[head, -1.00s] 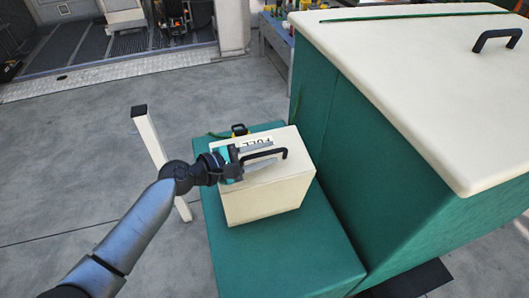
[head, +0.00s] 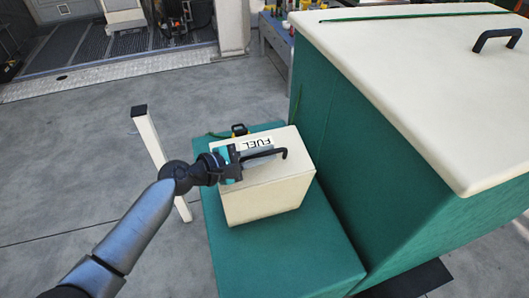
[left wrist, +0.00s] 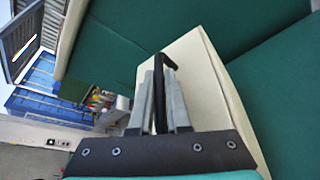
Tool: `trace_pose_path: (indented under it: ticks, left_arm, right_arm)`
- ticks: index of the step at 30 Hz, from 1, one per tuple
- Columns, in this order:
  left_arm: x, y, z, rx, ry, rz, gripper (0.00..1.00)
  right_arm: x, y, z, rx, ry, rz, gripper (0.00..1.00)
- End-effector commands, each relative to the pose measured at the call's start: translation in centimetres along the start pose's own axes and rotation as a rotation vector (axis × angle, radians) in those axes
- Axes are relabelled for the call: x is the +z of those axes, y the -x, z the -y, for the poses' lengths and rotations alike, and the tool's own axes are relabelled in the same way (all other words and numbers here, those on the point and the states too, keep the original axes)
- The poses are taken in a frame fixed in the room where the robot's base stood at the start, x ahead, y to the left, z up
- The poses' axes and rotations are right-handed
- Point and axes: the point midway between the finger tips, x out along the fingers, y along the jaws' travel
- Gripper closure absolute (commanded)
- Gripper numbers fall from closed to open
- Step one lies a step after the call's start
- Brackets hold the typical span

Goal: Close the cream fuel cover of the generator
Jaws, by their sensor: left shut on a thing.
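The cream fuel cover (head: 265,200) is a box-like piece marked FUEL on top. It stands on the low green step (head: 305,255) of the generator; I cannot tell whether it is fully down. Its black bar handle (head: 284,153) is on the top face. My left gripper (head: 259,152) is shut on this handle, coming from the left. In the left wrist view the two grey fingers (left wrist: 160,95) press on both sides of the handle, with the cream cover (left wrist: 218,80) behind and to the right. My right gripper is not in view.
The tall green generator body (head: 400,140) with its cream lid (head: 430,80) and a second black handle (head: 497,40) rises right of the cover. A pale post (head: 160,160) with a black top stands left of the step. Grey floor (head: 60,190) is open at the left.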

Motion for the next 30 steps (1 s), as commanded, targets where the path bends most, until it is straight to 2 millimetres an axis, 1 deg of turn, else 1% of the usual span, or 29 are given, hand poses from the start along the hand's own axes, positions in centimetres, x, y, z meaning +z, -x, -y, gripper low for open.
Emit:
trace_pose_path:
  ticks: [16, 20, 26, 30]
  left_arm:
    - [-0.1, 0.0, 0.1, -0.001, 0.001, -0.001, 1.00]
    - [-0.1, 0.0, -0.3, -0.004, 0.007, -0.001, 1.00]
    - [-0.6, -0.2, -2.0, -0.019, 0.049, -0.002, 1.00]
    - [-1.4, -0.6, -4.0, -0.042, 0.106, -0.003, 1.00]
  right_arm:
    - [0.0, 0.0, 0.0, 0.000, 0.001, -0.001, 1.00]
    - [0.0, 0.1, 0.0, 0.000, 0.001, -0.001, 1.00]
    - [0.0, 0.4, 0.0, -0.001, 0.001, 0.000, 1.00]
    - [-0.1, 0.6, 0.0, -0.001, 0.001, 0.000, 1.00]
